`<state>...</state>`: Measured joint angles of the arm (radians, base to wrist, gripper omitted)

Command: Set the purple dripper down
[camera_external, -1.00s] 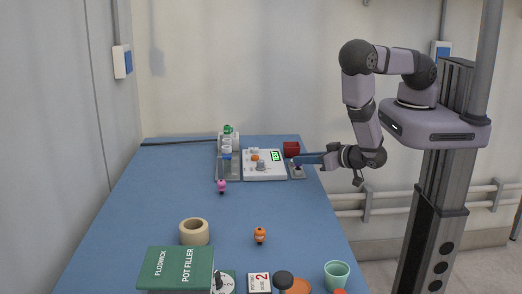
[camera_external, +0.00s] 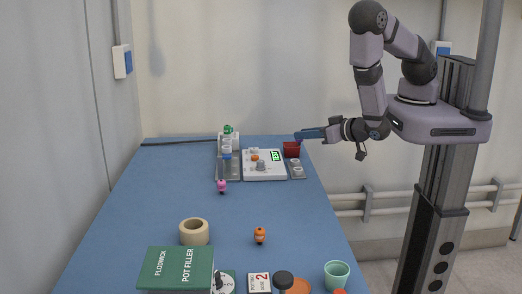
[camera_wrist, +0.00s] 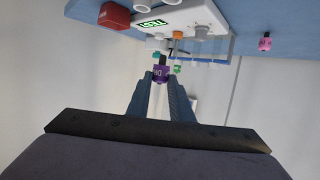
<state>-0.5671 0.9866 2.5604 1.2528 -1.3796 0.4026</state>
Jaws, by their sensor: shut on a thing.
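The purple dripper (camera_wrist: 161,74) is a small bottle with a dark top, held between the fingertips of my gripper (camera_wrist: 160,80) in the wrist view. In the external view my gripper (camera_external: 299,136) is above the red box (camera_external: 291,149), at the back right of the blue table (camera_external: 180,225). The dripper is barely visible there. My gripper is shut on the dripper, clear of the table.
A small grey tray (camera_external: 298,174) stands beside a white device (camera_external: 265,172) with a green display. A long grey rack (camera_external: 228,171) holds several items. A pink dripper (camera_external: 221,186) and an orange dripper (camera_external: 260,235) stand forward. The table's middle is mostly clear.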

